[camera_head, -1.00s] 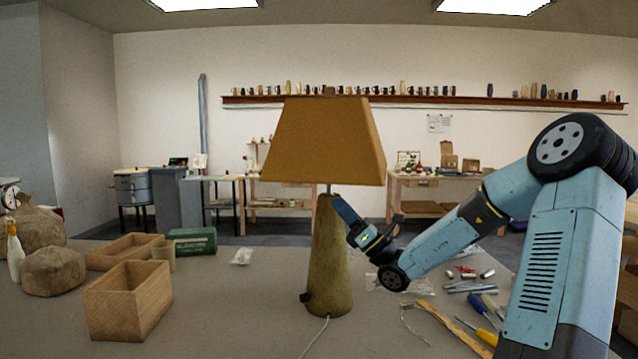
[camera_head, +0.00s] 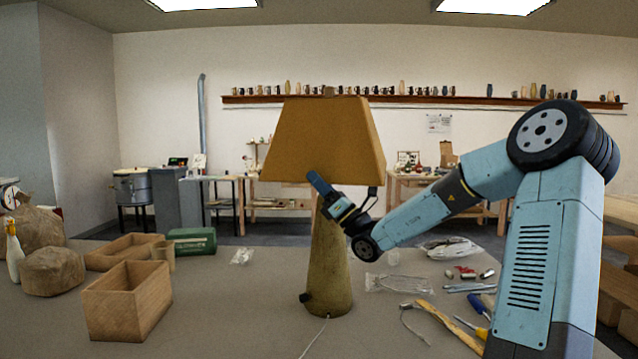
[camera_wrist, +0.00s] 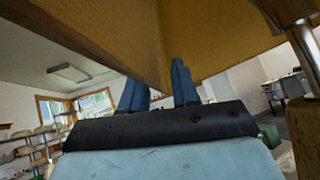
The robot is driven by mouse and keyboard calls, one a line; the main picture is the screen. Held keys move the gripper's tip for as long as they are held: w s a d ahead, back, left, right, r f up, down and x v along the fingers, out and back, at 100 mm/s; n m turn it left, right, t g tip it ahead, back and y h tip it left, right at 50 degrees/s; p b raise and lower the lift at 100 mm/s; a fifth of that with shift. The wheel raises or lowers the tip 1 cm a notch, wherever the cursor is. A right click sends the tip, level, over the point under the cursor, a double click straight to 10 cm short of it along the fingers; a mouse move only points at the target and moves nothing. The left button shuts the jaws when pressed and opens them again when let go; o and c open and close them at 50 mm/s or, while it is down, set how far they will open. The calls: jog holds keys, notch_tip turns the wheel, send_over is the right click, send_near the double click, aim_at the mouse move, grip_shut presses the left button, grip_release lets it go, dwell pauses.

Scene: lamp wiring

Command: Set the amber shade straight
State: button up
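The amber shade (camera_head: 322,140) sits on top of the tall lamp base (camera_head: 330,270), and its front lower edge dips slightly toward the right. In the wrist view the shade (camera_wrist: 215,30) fills the top, with one lower corner reaching down between my fingers. The lamp's metal stem (camera_wrist: 298,45) shows at the right there. My gripper (camera_head: 318,183) is at the shade's lower front edge, in front of the stem. Its two blue fingers (camera_wrist: 158,85) are apart. I cannot tell whether either finger touches the shade.
A wooden box (camera_head: 128,300) and a green case (camera_head: 192,241) are on the left of the bench. Screwdrivers, small metal parts (camera_head: 465,273) and a plastic bag (camera_head: 400,284) lie at the right. The lamp's cord (camera_head: 315,338) runs toward the front.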

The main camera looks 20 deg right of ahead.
grip_shut()
dwell(1.3)
